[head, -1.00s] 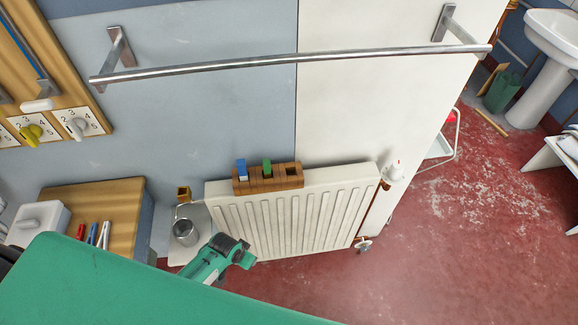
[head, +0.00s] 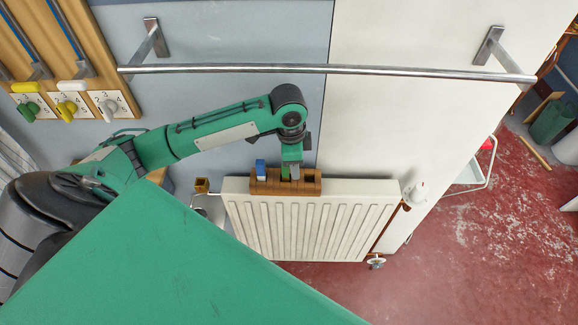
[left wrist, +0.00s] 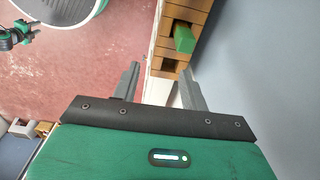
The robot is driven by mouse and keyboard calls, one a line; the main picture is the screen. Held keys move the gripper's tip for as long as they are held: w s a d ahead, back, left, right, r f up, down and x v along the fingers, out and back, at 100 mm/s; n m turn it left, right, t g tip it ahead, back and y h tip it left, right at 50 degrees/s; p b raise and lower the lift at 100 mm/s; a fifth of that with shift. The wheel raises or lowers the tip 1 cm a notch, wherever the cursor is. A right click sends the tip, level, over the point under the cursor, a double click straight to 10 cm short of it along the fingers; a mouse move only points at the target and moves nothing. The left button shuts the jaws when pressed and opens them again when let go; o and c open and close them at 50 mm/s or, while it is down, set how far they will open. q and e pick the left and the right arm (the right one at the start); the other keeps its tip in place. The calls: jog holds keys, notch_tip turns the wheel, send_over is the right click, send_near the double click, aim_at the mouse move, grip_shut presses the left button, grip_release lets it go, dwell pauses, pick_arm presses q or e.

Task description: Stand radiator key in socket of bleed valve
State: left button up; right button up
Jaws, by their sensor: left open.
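A wooden holder (head: 312,183) sits on top of the white radiator. A blue-topped key (head: 261,168) stands in its left slot and a green key (head: 284,172) in the middle; the right slot looks empty. The green key (left wrist: 184,40) also shows in the left wrist view, beyond my fingertips. My left gripper (head: 292,164) is above the holder, close to the green key; in the left wrist view the gripper (left wrist: 160,70) has its fingers apart with nothing between them. A small brass square socket (head: 201,185), apparently the bleed valve, is at the radiator's left end. My right gripper is not in view.
The radiator (head: 300,222) stands against the wall. A metal rail (head: 330,69) runs across the wall above my left arm. A white valve knob (head: 416,193) is at the radiator's right end. Wall switches (head: 68,108) are at the left.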

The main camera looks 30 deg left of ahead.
aim_at(285, 170)
pick_arm(q)
jog(key=shift+g+y, duration=0.3)
jog(key=shift+y, duration=0.1)
jog(key=a+r, duration=0.2)
jog(key=w+a+r, duration=0.1)
jog(key=r, duration=0.1)
jog(key=shift+a+r, duration=0.1)
jog(key=shift+a, duration=0.3)
notch_tip(285, 170, down, 6)
jog(key=shift+f+p, duration=0.2)
jog(key=shift+p, duration=0.25)
jog(key=shift+w+f+p, duration=0.1)
jog(key=shift+f+p, duration=0.5)
jog(key=shift+f, duration=2.15)
jog(key=c, duration=0.9)
grip_shut()
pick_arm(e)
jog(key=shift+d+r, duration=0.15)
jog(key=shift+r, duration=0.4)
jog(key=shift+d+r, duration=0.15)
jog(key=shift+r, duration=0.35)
